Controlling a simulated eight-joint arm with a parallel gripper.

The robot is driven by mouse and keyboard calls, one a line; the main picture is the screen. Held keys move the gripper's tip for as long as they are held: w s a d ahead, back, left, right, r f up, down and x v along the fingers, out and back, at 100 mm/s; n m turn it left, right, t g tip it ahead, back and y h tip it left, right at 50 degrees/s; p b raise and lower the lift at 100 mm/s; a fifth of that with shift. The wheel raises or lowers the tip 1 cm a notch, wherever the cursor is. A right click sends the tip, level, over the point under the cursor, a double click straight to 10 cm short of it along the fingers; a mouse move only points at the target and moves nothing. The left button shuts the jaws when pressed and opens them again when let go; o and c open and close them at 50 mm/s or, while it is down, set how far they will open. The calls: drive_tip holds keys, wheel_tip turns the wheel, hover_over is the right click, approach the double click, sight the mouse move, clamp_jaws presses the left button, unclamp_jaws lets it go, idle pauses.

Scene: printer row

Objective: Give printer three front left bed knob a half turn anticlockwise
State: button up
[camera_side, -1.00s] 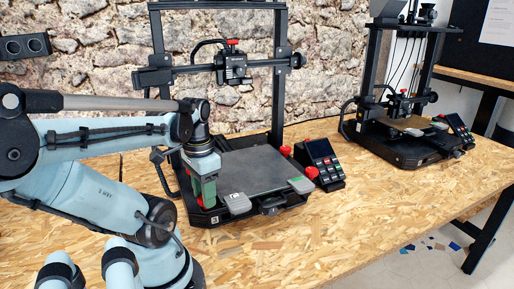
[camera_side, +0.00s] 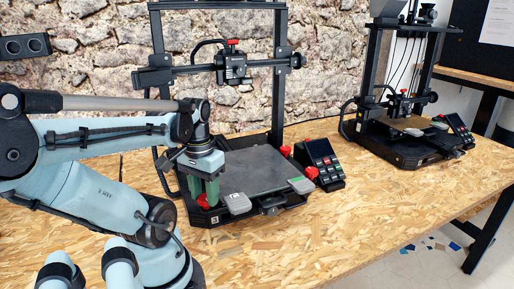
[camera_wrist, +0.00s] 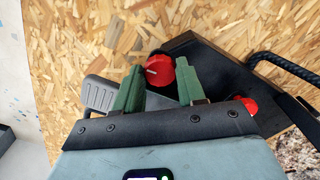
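Printer three (camera_side: 196,217), marked with a 3 on its front left corner, stands in the middle of the side view. Its front left bed knob (camera_side: 204,202) is red and shows low between my gripper's green fingers. In the wrist view the knob (camera_wrist: 161,71) has a white pointer line toward its left edge. My gripper (camera_side: 204,199) is open, fingers down, at this corner. In the wrist view my gripper (camera_wrist: 157,79) has one finger left of the knob and one right. A gap shows on the left; I cannot tell whether the right finger touches.
Another red knob (camera_wrist: 248,105) shows at the right in the wrist view. A grey clip-like piece (camera_side: 236,203) sits at the bed's front edge. A control panel (camera_side: 322,161) stands right of the printer, and another printer (camera_side: 408,138) is further right. Bare chipboard table (camera_side: 390,215) lies in front.

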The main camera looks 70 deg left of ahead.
drive_tip(key=o, duration=0.4)
drive_tip(key=shift+o, duration=0.2)
